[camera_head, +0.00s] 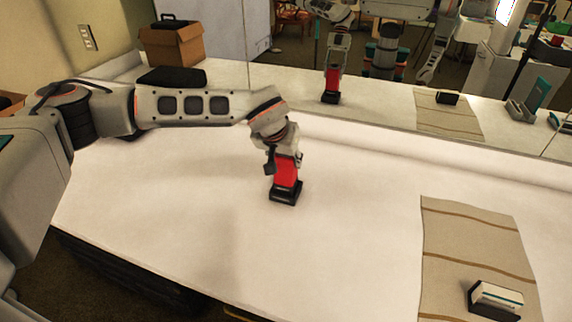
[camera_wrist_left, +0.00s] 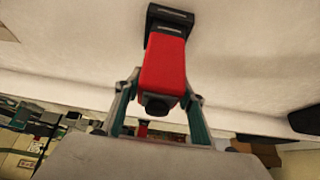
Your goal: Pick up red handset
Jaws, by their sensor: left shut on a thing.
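The red handset (camera_head: 286,172) stands about upright over the white table, left of the middle in the head view, with a black block-like lower end (camera_head: 285,193). My left gripper (camera_head: 283,158) is shut on its upper part from above. In the left wrist view the handset (camera_wrist_left: 164,66) sits between the two teal-grey fingers of my left gripper (camera_wrist_left: 160,104), its dark end pointing away. I cannot tell whether its lower end touches the table. My right gripper itself is not in view.
A striped beige mat (camera_head: 455,240) lies at the right, with a black and white box (camera_head: 496,298) on its front part. A dark flat case (camera_head: 171,77) and a cardboard box (camera_head: 172,45) are at the back left. A mirror along the back reflects the scene. The middle table is clear.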

